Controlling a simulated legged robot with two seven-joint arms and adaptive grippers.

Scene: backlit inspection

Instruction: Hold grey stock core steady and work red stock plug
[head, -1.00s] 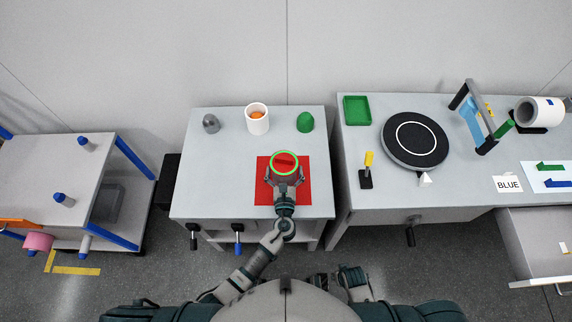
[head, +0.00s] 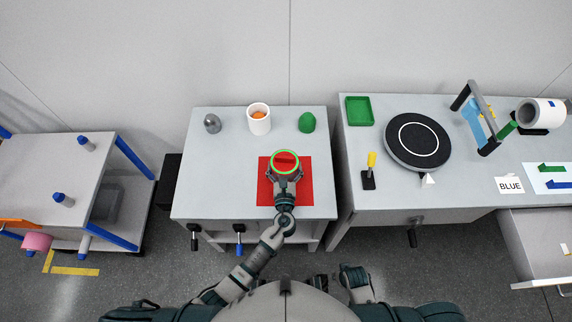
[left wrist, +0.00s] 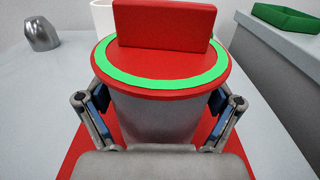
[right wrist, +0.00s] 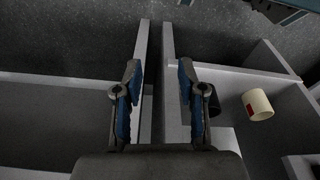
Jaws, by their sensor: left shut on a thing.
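The grey stock core (left wrist: 155,120) stands upright on a red mat (head: 305,192) on the middle table. The red stock plug (left wrist: 165,25) sits on top of the core, with a raised red bar as handle and a green ring around its red cap; the plug also shows in the head view (head: 286,159). My left gripper (left wrist: 160,104) is shut on the core, with one blue-padded finger on each side below the cap. My right gripper (right wrist: 158,72) is open and empty in the right wrist view, away from the core.
A white cup (head: 259,124) with something orange inside, a grey domed piece (head: 212,123) and a green domed piece (head: 306,122) stand behind. The right table holds a black turntable (head: 416,145), a green tray (head: 359,111) and a frame. An open drawer (head: 530,247) juts out at right.

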